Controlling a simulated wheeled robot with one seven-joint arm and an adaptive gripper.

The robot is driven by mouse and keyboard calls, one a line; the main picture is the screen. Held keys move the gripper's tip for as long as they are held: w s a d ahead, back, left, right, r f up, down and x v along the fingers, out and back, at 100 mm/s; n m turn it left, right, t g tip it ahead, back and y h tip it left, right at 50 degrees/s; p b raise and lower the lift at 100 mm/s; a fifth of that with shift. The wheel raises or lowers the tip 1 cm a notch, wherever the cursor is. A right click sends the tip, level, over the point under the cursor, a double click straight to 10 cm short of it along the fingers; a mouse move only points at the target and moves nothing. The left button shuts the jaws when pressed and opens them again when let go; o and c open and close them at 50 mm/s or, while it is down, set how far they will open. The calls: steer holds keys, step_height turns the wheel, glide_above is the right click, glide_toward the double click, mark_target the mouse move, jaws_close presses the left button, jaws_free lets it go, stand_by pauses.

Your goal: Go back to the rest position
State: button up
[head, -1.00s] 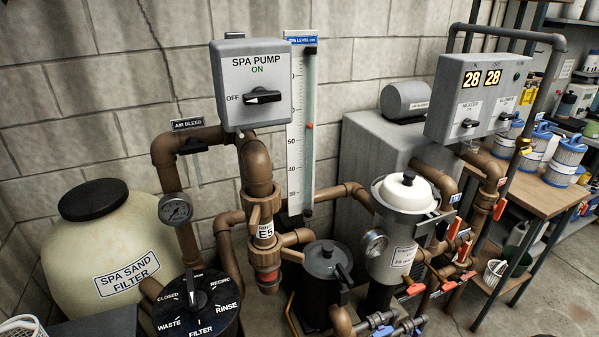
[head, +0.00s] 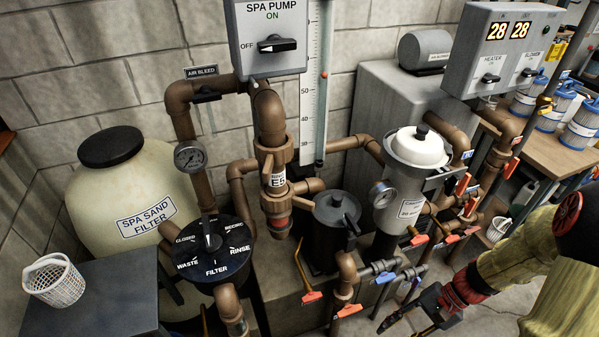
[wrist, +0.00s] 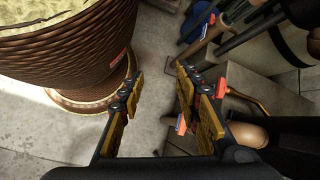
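My gripper (head: 416,312) is at the lower right of the head view, at the end of my yellow-green arm, beside the low pipes and valves. In the wrist view my gripper (wrist: 156,98) has its two fingers spread apart with floor showing between them. Nothing is between the fingers. The fingers point down past a large brown ribbed round thing on the left and dark pipes with orange valve handles on the right.
The spa sand filter (head: 128,195), multiport valve (head: 212,250), and canister (head: 408,185) line the wall. Red-handled valves (head: 349,310) stand out low near my gripper. A grey box (head: 95,300) carries a white basket (head: 54,281). A wooden bench (head: 540,150) stands at the right.

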step_height(320, 180, up, 18)
steer(key=d+n+t+h+p, duration=0.1)
steer(key=n+t+h+p, duration=0.15)
steer(key=n+h, duration=0.45)
steer(key=a+r+n+t+p, duration=0.1)
steer(key=a+r+t, duration=0.4)
steer(key=r, duration=0.9)
steer(key=shift+s+a+n+h, duration=0.25)
steer(key=shift+a+n+h, duration=0.15)
steer(key=shift+a+n, duration=0.25)
